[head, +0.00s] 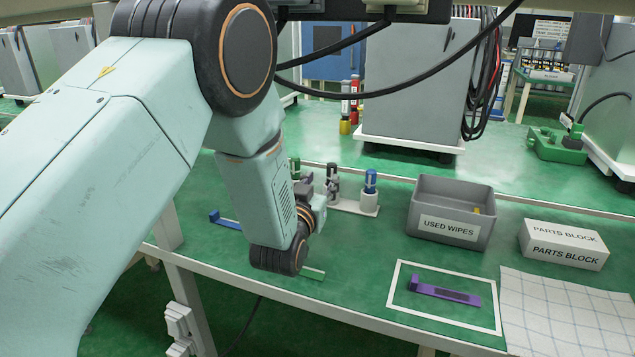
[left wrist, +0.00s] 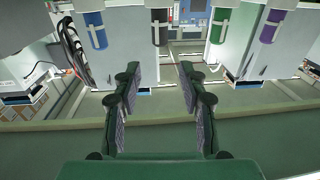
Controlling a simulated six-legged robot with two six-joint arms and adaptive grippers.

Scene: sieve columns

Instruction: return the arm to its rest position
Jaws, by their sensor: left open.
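My left arm comes in from the left in the head view, bent down over the green table (head: 355,260). Its gripper (head: 308,190) is mostly hidden behind my wrist, near the column rack. In the left wrist view the two fingers of the left gripper (left wrist: 158,80) stand wide apart with nothing between them. Beyond them are a blue column (left wrist: 94,30), a black column (left wrist: 160,27), a green column (left wrist: 219,27) and a purple column (left wrist: 270,26). The blue column (head: 370,182) stands in the white rack (head: 368,204) in the head view. My right gripper is not seen.
A grey bin marked USED WIPES (head: 450,229) and a white PARTS BLOCK box (head: 563,245) stand to the right. A purple flat piece (head: 445,291) lies inside a white outline. A blue piece (head: 226,221) lies left of my wrist. A checked cloth (head: 570,315) covers the right corner.

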